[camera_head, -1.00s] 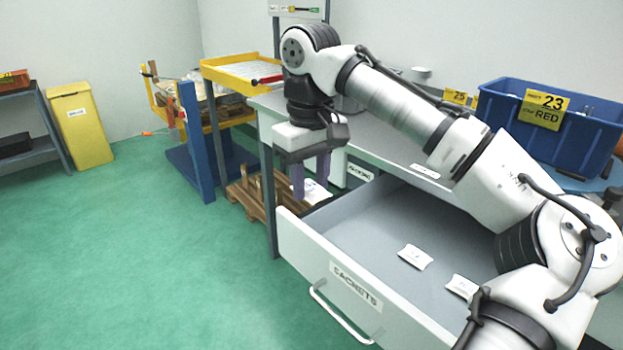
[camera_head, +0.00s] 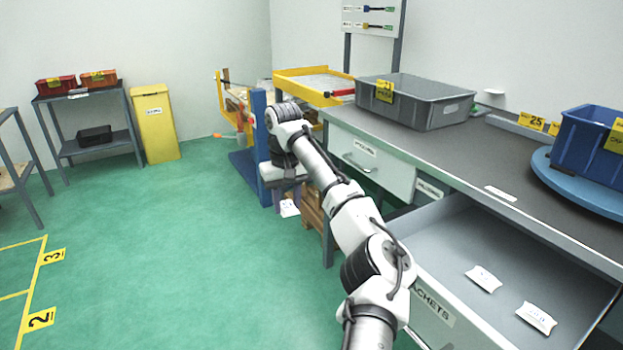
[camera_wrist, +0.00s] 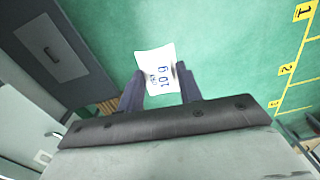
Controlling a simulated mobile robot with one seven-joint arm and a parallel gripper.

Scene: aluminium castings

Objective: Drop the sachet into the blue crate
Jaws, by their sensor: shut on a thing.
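My gripper (camera_wrist: 160,88) is shut on a white sachet (camera_wrist: 157,68) printed "10 g" in the wrist view. The sachet hangs over the green floor and also shows in the head view (camera_head: 289,208), below my wrist and left of the bench. The blue crate (camera_head: 583,145) stands at the right on a round blue turntable (camera_head: 575,185) on the bench, partly cut off by the picture edge. Its inside is mostly not visible.
An open drawer (camera_head: 450,250) with two white sachets (camera_head: 484,278) sticks out from the bench (camera_head: 450,150). A grey crate (camera_head: 420,108) stands on the bench. A yellow bin (camera_head: 155,125) and a shelf with crates are at the left.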

